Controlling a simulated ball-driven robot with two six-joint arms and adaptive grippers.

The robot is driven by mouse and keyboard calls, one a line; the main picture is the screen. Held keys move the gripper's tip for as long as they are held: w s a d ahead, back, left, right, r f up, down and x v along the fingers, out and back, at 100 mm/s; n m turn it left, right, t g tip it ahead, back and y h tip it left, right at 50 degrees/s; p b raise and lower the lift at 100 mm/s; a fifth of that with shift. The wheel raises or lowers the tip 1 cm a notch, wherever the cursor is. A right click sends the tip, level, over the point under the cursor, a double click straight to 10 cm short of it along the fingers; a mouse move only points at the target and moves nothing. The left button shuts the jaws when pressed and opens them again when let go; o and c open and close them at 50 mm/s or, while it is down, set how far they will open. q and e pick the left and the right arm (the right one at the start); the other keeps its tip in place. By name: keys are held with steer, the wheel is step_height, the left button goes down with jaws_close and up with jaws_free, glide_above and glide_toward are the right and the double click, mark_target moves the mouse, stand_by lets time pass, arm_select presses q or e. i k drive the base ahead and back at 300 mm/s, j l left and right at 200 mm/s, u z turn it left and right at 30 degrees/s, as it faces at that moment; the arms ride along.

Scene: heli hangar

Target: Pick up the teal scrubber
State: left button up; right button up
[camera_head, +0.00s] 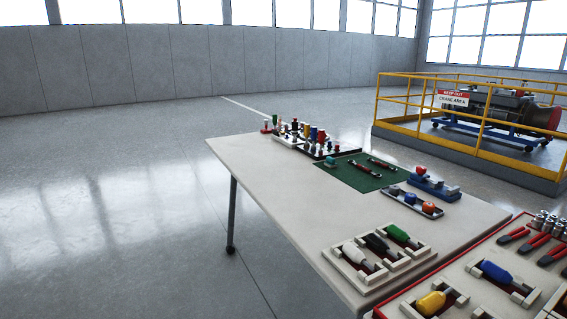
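A small teal object (331,162), which looks like the teal scrubber, sits at the left corner of a dark green mat (352,178) on the table. It is small in the view and its details are hard to tell. Two dark red and grey tools (357,167) lie on the mat to its right. Neither of my grippers is in view.
The pale table (262,172) has bare room at its left and middle. Behind the mat stand several small coloured items in trays (312,138). Holders with screwdrivers (377,244) are nearer. A yellow railing (480,135) surrounds machinery at right. The floor at left is clear.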

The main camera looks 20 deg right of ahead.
mark_target(330, 162)
steer(key=i+u, duration=0.3)
steer(key=i, duration=1.4)
steer(key=i+j, duration=0.1)
steer(key=i, duration=2.3)
steer(key=i+z, duration=0.1)
steer(key=z, duration=0.35)
steer(key=i+z, duration=0.1)
steer(key=z, duration=0.35)
steer(key=i+z, duration=0.1)
steer(key=z, duration=0.35)
steer(key=j+z, duration=0.1)
steer(key=z, duration=0.3)
steer(key=i+j+z, duration=0.1)
steer(key=z, duration=0.35)
